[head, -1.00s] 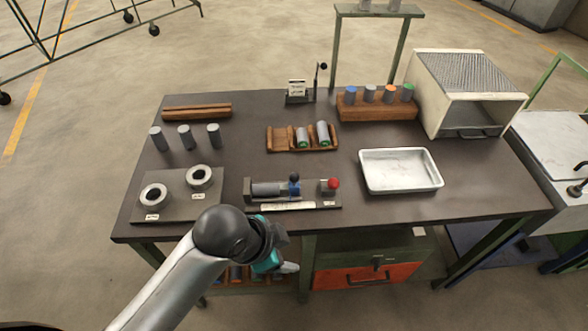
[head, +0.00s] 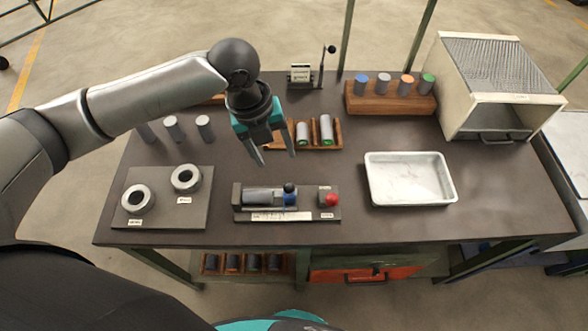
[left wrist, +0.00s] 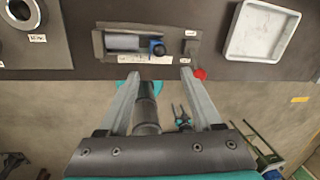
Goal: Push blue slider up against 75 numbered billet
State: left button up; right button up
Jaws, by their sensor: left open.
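The blue slider (head: 290,199) with a dark knob on top sits on the measuring fixture (head: 238,215) near the table's front edge. It also shows in the left wrist view (left wrist: 157,48). A grey billet (head: 257,197) lies in the fixture to the slider's left; its number is not readable. My left gripper (head: 277,159) is open and empty, fingers pointing down, above and behind the fixture in the head view. Its fingers also show in the left wrist view (left wrist: 159,76).
A red knob (head: 332,200) sits at the fixture's right end. A white tray (head: 374,198) stands to the right, a plate with two rings (head: 205,212) to the left. A wooden rack (head: 339,130) with billets is behind the gripper. A block with coloured-top cylinders (head: 390,103) stands farther back.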

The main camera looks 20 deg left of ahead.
aim_at(287, 186)
pick_arm(q)
jog(key=f, duration=0.4)
jog(key=d+f, duration=0.1)
jog(key=f, duration=0.4)
jog(key=d+f+b, duration=0.1)
jog(key=f, duration=0.3)
jog(key=shift+w+d+f, duration=0.2)
jog(key=shift+w+f, duration=0.15)
jog(key=shift+f, duration=0.05)
jog(key=shift+d+f, duration=0.1)
jog(key=shift+f, duration=0.4)
pick_arm(e)
jog(key=s, duration=0.1)
jog(key=s+f, duration=0.1)
jog(key=s, duration=0.1)
jog(key=shift+s+d+f, duration=0.15)
jog(key=shift+f, duration=0.05)
pick_arm(q)
jog(key=shift+c, duration=0.3)
pick_arm(e)
jog(key=shift+s+g, duration=0.1)
jog(key=shift+g, duration=0.2)
pick_arm(q)
jog(key=shift+c, duration=0.7)
jog(key=shift+w+d+r, duration=0.1)
grip_shut()
pick_arm(e)
jog(key=shift+s, duration=0.15)
